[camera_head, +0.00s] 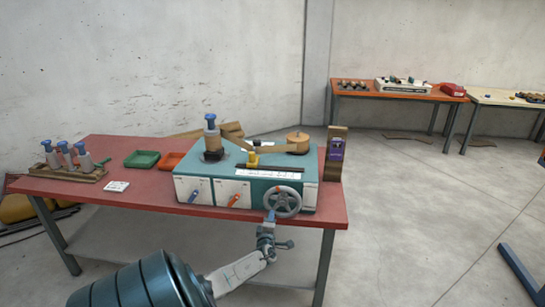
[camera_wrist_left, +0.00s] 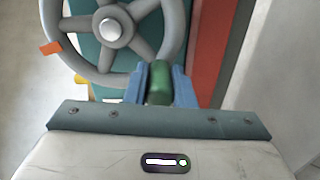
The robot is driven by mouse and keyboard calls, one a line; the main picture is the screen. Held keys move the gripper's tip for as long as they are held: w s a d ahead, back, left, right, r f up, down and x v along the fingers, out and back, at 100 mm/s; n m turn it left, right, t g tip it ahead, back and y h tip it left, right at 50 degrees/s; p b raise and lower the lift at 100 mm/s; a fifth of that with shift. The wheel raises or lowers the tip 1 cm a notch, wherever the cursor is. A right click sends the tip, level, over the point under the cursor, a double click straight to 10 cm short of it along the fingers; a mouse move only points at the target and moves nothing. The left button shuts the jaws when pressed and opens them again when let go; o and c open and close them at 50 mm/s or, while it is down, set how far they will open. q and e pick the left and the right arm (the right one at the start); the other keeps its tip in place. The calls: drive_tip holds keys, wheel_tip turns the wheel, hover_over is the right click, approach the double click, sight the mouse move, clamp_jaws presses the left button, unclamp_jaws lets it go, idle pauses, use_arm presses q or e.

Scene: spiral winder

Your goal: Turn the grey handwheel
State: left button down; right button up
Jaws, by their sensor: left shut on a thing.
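The grey handwheel (camera_head: 294,193) is on the front right of the teal and white winder (camera_head: 256,186). In the left wrist view the spoked handwheel (camera_wrist_left: 112,30) fills the upper left, with a pale hub and an orange tab on its rim at the left. My left gripper (camera_head: 270,214) is at the lower left of the wheel's rim in the head view. In the left wrist view its blue fingers (camera_wrist_left: 159,84) are shut on a green handle (camera_wrist_left: 159,82) at the wheel's rim. The handle's joint with the rim is partly hidden. My right gripper is not in view.
The winder stands on a red table (camera_head: 140,200). A rack of blue-topped spools (camera_head: 70,172), a green tray (camera_head: 142,159) and an orange tray (camera_head: 171,161) are to its left. A brown post with a purple device (camera_head: 336,150) stands close to its right.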

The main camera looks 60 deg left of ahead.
use_arm(q)
drive_tip(key=shift+w+a+r, duration=0.1)
drive_tip(key=shift+a+r, duration=0.05)
drive_tip(key=shift+r, duration=0.2)
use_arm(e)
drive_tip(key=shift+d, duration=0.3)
use_arm(q)
drive_tip(key=c, duration=1.5)
unclamp_jaws()
drive_tip(key=shift+o, duration=1.3)
drive_tip(key=shift+f, duration=0.3)
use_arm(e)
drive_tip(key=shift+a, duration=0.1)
use_arm(q)
drive_tip(key=shift+s+d, duration=0.45)
drive_tip(key=shift+d, duration=0.05)
drive_tip(key=p+v, duration=0.1)
drive_tip(key=v, duration=0.8)
drive_tip(key=shift+d, duration=0.2)
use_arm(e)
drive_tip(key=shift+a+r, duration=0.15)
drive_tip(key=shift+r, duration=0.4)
use_arm(q)
drive_tip(key=shift+s, duration=0.1)
